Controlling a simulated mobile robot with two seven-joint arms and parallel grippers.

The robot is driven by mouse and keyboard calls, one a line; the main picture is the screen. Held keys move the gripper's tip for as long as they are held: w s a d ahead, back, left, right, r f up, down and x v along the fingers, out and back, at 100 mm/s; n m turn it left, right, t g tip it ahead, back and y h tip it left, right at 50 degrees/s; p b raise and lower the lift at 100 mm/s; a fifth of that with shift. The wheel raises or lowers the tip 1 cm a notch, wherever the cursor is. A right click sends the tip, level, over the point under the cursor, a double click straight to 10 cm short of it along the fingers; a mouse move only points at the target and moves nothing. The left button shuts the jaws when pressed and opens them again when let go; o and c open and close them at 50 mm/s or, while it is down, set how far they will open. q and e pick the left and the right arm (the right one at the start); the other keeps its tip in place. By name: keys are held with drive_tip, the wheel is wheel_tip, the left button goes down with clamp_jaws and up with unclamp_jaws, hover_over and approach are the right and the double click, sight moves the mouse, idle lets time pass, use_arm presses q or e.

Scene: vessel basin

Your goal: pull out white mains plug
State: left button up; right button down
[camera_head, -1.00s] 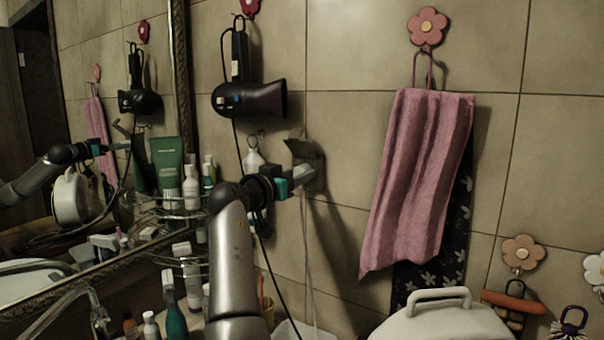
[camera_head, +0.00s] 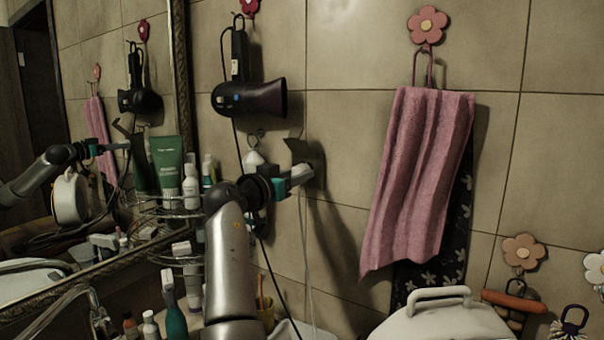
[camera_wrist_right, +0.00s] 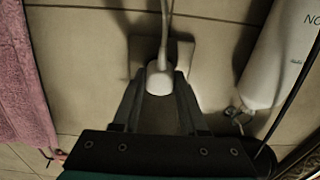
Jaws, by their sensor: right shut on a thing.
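The white mains plug (camera_wrist_right: 160,79) shows in the right wrist view between my fingertips, with its pale cable running up the picture. In the head view the plug is mostly hidden by the fingers, and its thin cable (camera_head: 307,262) hangs down the wall. My right gripper (camera_head: 300,175) is shut on the plug in front of the wall socket (camera_head: 318,165); its fingers also show in the right wrist view (camera_wrist_right: 158,95). The socket plate (camera_wrist_right: 186,60) is behind the plug there. I cannot tell whether the plug's pins are still in the socket. My left gripper is not in view.
A hair dryer (camera_head: 248,97) hangs above left of the gripper. A pink towel (camera_head: 418,175) hangs to the right. Bottles crowd wire shelves (camera_head: 178,262) by the mirror at left. A white lidded container (camera_head: 440,318) stands at the lower right.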

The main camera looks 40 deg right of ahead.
drive_tip(key=shift+b+v, duration=0.7)
drive_tip(key=shift+v, duration=1.9)
